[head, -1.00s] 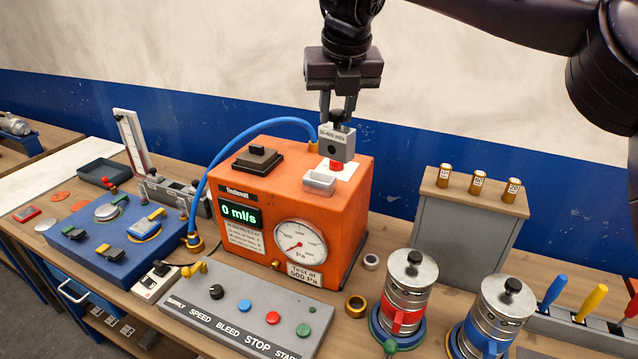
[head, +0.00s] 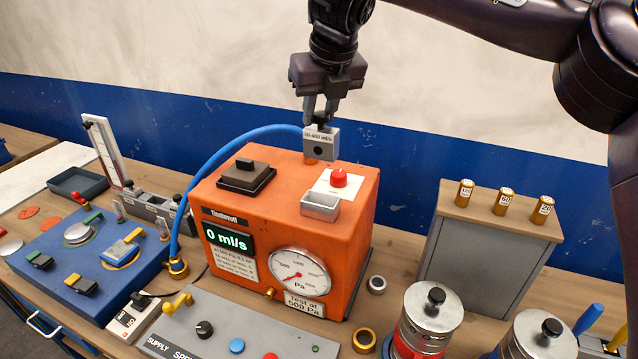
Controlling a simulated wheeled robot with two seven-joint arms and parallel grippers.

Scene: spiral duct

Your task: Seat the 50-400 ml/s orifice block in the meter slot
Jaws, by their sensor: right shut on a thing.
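The grey orifice block (head: 321,144), labelled 50-400 ml/s with a dark round hole in its face, is in the jaws of my right gripper (head: 320,122). The gripper is shut on its top and points down. The block hangs upright, over the back part of the orange meter's (head: 345,235) top as seen here; its exact height is hard to tell. An open grey rectangular socket (head: 320,206), which looks like the slot, sits on the meter's top near the front edge, lower in the picture than the block. It looks empty. My left gripper is out of view.
A red knob (head: 339,178) on a white plate stands behind the socket. A dark block on a base (head: 246,175) sits on the meter's top left. A blue hose (head: 222,148) arches behind the meter. A grey cabinet (head: 485,240) with small brass cylinders stands right.

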